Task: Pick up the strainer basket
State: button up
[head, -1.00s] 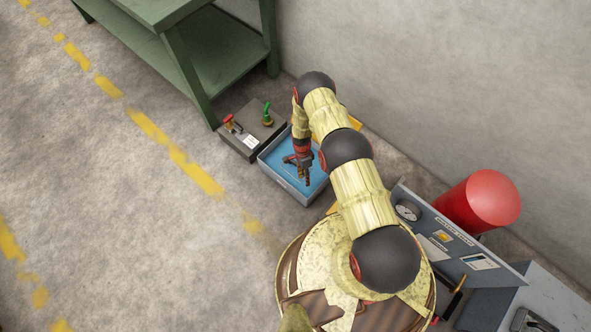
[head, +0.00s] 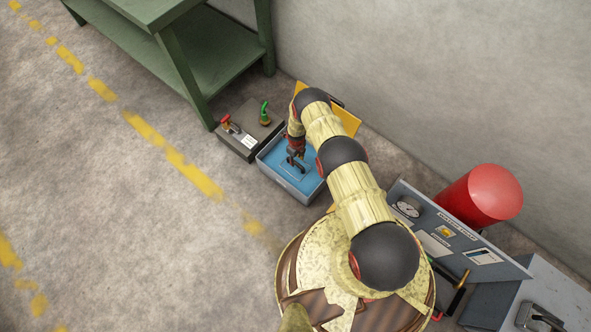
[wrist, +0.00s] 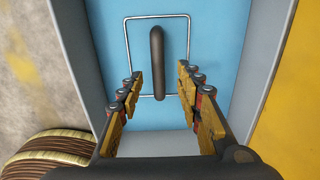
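The strainer basket shows in the wrist view as a black bar handle (wrist: 157,60) inside a thin wire rectangle, against the blue inside of a grey box (wrist: 83,75). Whatever lies below the blue surface is hidden. My gripper (wrist: 159,82) is open and empty, one finger on each side of the handle's near end. The handle appears between the fingers and touches neither; the depth gap is hard to judge. In the head view my gripper (head: 296,158) points down over the blue-filled box (head: 292,188), and the arm partly covers the box.
A dark control box (head: 247,130) with red and green parts stands left of the blue-filled box. A yellow panel (head: 345,117) is behind it. A green bench (head: 215,65), a red cylinder (head: 485,193) and a gauge panel (head: 455,235) stand around. Open floor lies left.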

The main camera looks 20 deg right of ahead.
notch_tip(320, 180, down, 5)
jog(key=shift+a+r+b, duration=0.1)
jog(key=shift+a+b, duration=0.05)
jog(key=shift+b, duration=1.1)
grip_shut()
